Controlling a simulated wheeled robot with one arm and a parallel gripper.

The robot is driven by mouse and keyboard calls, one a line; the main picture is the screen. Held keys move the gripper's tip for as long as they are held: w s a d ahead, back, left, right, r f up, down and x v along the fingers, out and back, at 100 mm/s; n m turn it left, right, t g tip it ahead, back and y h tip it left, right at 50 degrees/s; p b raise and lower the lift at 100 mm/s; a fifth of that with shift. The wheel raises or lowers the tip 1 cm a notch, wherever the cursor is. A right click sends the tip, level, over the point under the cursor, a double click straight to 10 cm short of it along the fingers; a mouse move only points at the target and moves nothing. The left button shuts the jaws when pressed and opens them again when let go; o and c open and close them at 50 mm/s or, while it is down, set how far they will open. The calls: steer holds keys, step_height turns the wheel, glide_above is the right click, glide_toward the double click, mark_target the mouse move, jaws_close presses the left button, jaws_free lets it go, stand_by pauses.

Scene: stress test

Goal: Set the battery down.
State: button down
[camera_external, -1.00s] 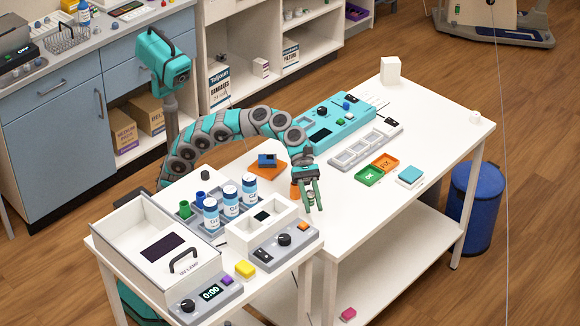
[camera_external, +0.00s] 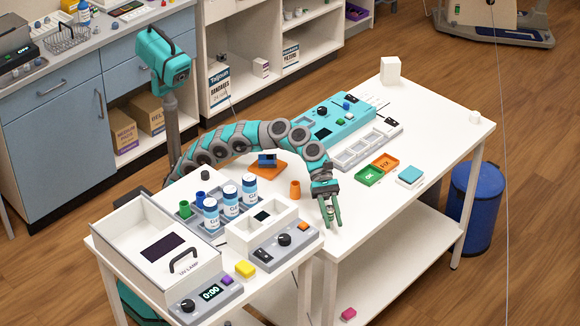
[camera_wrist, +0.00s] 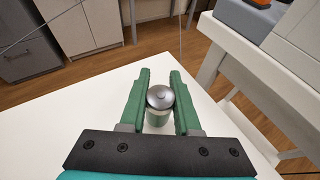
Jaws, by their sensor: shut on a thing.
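The battery (camera_wrist: 160,97) is a small cylinder with a silver top, held upright between the two green fingers of my gripper (camera_wrist: 160,80) in the wrist view. In the external view my gripper (camera_external: 332,217) points down over the white table (camera_external: 430,165), near its front edge. The battery's lower part is mostly hidden, and I cannot tell whether it touches the tabletop.
An orange cylinder (camera_external: 295,190) stands left of my gripper. The green tray (camera_external: 369,176), orange tray (camera_external: 385,161) and teal-topped block (camera_external: 410,175) lie to the right. A grey control box (camera_external: 285,243) is at the front left. The tabletop around my gripper is clear.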

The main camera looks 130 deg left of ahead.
steer(key=shift+f, duration=0.75)
steer(key=shift+f, duration=0.2)
steer(key=c, duration=0.6)
jaws_free()
steer(key=shift+r, duration=0.1)
steer(key=shift+r, duration=0.15)
steer(key=v, duration=1.2)
